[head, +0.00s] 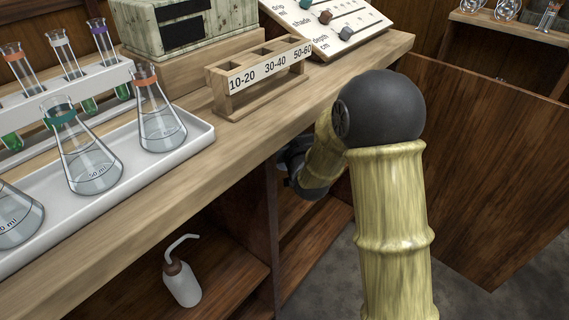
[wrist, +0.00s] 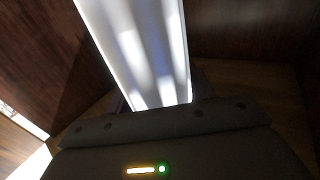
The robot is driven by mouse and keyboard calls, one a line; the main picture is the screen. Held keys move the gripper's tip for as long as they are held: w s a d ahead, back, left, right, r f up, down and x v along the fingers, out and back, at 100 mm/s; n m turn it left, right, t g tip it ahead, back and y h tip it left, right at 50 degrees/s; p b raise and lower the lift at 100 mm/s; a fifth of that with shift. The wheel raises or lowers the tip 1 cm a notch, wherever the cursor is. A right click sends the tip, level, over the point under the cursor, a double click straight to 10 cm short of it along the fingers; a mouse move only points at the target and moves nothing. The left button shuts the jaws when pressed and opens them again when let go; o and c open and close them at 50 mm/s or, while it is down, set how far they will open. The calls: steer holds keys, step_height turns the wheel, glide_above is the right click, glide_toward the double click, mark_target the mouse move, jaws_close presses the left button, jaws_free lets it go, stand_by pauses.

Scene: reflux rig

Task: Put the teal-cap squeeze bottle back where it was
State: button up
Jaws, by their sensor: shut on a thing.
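My gripper (wrist: 160,108) shows as a dark housing with a lit strip and a green light along the bottom of the wrist view. Its fingertips are hidden. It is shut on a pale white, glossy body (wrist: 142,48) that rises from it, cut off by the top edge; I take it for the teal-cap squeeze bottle. No teal cap shows in either view. In the head view my arm reaches behind the bench front into the under-bench space, and the gripper and its load are hidden there.
A white squeeze bottle with a brown cap (head: 181,277) stands on the lower shelf (head: 232,285), left of the upright divider. On the bench are flasks in a white tray (head: 205,135), a tube rack (head: 82,85) and a labelled wooden holder (head: 233,101). Wood walls surround my gripper.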

steer(key=shift+f+b, duration=0.9)
steer(key=shift+f, duration=1.25)
steer(key=shift+f+b, duration=1.4)
steer(key=shift+f, duration=1.1)
steer(key=shift+f, duration=0.15)
steer(key=o, duration=0.7)
